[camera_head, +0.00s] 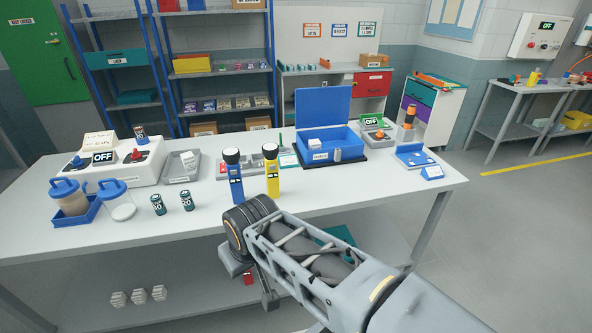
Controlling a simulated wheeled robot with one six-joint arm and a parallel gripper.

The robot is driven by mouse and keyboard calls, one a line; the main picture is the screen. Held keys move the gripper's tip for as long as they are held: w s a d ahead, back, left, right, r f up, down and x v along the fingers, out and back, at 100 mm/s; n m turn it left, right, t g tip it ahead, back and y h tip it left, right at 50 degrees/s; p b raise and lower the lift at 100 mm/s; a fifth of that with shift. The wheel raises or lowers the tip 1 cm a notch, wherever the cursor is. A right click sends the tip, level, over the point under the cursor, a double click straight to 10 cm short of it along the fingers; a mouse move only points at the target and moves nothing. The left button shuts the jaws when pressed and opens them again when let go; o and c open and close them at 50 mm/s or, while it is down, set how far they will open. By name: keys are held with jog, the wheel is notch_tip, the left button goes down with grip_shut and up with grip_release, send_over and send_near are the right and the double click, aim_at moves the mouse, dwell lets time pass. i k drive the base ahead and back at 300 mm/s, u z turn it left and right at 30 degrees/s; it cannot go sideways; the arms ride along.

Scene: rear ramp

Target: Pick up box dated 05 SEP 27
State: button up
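Small white boxes that may carry dates stand in a row on the lower shelf: a left box (118,299), a middle box (139,296) and a right box (159,293). Their print is too small to read, so I cannot tell which bears 05 SEP 27. Another small white box (188,166) sits in a grey tray (173,178) on the bench top; its print is also unreadable. My gripper (268,298) hangs below the wrist at the bench's front edge, right of the row of boxes. It is mostly hidden and its opening cannot be made out.
The bench top (330,190) holds a blue flashlight (236,185), a yellow flashlight (271,180), two dark cans, blue-lidded jars and an open blue box (325,142). The lower shelf (190,275) is clear around the row. Shelving racks stand behind.

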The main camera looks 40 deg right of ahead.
aim_at(313, 144)
jog(key=z, duration=1.25)
jog(key=i, duration=1.05)
jog(key=u, duration=2.9)
jog(key=k, duration=1.5)
jog(key=z, duration=1.35)
jog(key=i, duration=0.15)
jog(key=z, duration=0.2)
